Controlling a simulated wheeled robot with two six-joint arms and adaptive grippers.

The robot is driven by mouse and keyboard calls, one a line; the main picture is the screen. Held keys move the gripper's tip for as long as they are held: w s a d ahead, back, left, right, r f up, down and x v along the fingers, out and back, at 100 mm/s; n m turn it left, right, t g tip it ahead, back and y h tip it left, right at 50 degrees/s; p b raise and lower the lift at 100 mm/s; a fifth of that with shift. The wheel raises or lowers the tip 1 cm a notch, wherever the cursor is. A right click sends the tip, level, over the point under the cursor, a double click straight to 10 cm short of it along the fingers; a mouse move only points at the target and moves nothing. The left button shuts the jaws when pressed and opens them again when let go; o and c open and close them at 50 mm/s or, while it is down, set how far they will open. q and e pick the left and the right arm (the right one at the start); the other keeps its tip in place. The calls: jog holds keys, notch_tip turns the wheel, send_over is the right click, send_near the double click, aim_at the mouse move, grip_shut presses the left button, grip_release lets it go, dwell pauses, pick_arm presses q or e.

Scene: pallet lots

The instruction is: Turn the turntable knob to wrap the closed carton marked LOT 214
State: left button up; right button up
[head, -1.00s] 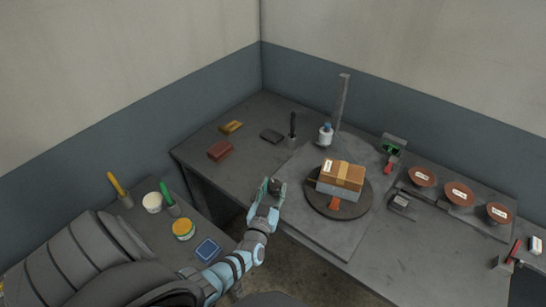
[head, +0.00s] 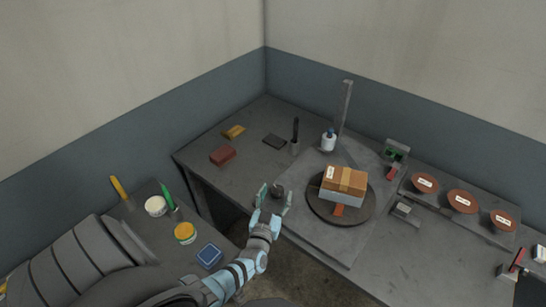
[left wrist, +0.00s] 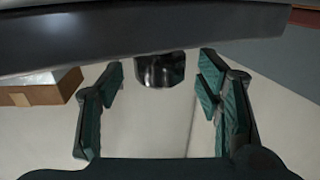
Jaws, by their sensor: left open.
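The carton (head: 352,187), brown and shut with a tape band and a small pale label, sits on the round dark turntable (head: 316,212). The label is too small to read. A dark round knob (head: 278,189) stands on the bench plate left of the turntable. My left gripper (head: 276,200) is open, with its fingers on either side of the knob. In the left wrist view the knob (left wrist: 160,70) shows between the open fingers (left wrist: 161,85), with gaps on both sides. My right gripper is not in view.
Several brown discs (head: 462,201) lie at the right. A red block (head: 222,155) and a yellow block (head: 234,131) lie at the back left. Tubs and a blue square (head: 208,255) occupy the left table.

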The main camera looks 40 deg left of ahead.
pick_arm(q)
jog(key=v, duration=1.1)
jog(key=shift+s, duration=0.2)
dwell(0.6)
